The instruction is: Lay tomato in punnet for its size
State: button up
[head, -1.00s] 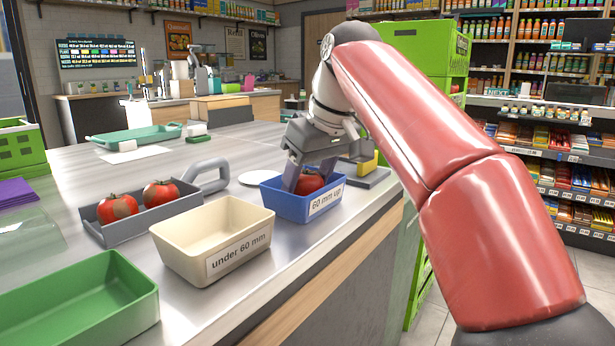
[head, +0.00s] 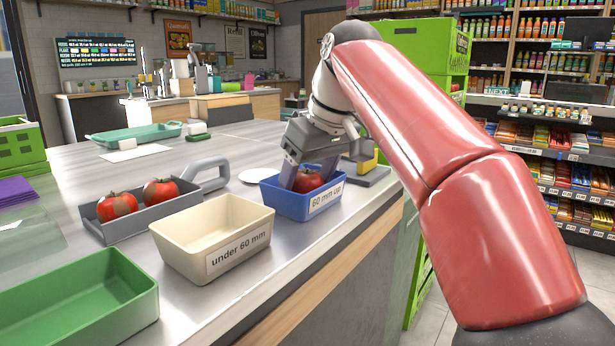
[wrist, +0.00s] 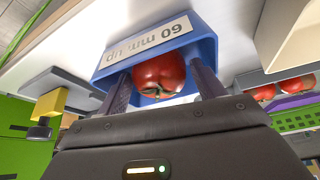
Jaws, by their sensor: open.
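A red tomato (head: 308,181) lies in the blue punnet (head: 316,207) labelled "60 mm up". My gripper (head: 309,172) reaches down into this punnet with its fingers apart, one on either side of the tomato. In the wrist view the tomato (wrist: 159,75) shows between the two open fingers, and the blue punnet (wrist: 205,45) is around it. Two more tomatoes (head: 117,207) (head: 160,192) sit in the grey scoop tray (head: 150,220); one has a brownish patch. The cream punnet (head: 185,248) labelled "under 60 mm" is empty.
A green tray (head: 75,305) stands empty at the near left. A white disc (head: 256,176) lies behind the blue punnet, and a grey device with a yellow part (head: 368,162) stands right of it. The counter's middle is clear.

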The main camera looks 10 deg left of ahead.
jog(key=shift+r, duration=0.1)
jog(key=shift+p+v, duration=2.55)
jog(key=shift+v, duration=0.45)
jog(key=o, duration=0.5)
jog(key=shift+o, duration=0.2)
